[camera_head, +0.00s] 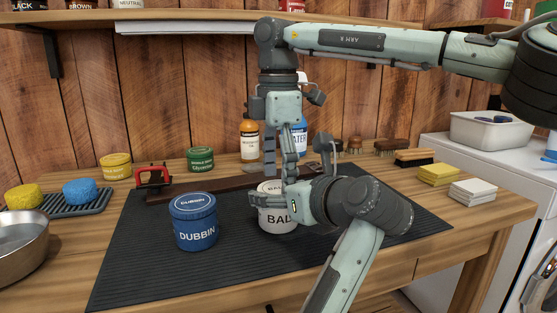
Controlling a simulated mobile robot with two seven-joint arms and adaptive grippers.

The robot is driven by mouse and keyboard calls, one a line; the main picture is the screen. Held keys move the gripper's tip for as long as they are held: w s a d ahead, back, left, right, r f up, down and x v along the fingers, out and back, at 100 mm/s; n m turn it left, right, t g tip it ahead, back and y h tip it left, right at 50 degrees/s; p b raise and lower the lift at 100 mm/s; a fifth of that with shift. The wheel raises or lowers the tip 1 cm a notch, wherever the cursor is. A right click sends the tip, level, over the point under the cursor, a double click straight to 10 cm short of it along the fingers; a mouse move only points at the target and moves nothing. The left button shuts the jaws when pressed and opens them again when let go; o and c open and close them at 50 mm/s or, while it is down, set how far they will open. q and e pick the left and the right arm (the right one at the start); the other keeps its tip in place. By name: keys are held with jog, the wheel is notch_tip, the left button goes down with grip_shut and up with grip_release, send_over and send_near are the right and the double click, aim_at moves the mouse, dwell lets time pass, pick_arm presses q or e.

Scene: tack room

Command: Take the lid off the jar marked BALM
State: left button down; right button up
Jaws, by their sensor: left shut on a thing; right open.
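The white jar (269,219) marked "BAL", with the rest of its label hidden, stands upright on the dark ribbed mat (135,255). Its pale lid (267,187) sits on top, partly covered by my grippers. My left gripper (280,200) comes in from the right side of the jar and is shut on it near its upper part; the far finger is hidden. My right gripper (279,172) points straight down just above the lid, its two fingers apart and nothing between them. I cannot tell whether its tips touch the lid.
A blue DUBBIN jar (195,225) stands left of the white jar. A green tin (200,160), bottles (250,138) and brushes (391,147) line the back. The mat's front left is clear.

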jog(key=shift+f, duration=0.1)
jog(key=shift+c, duration=0.6)
jog(key=c, duration=1.1)
jog(key=shift+o, duration=0.2)
jog(key=n, duration=0.4)
pick_arm(q)
jog(key=shift+d, duration=0.1)
pick_arm(e)
jog(key=o, duration=1.2)
jog(key=shift+o, duration=0.2)
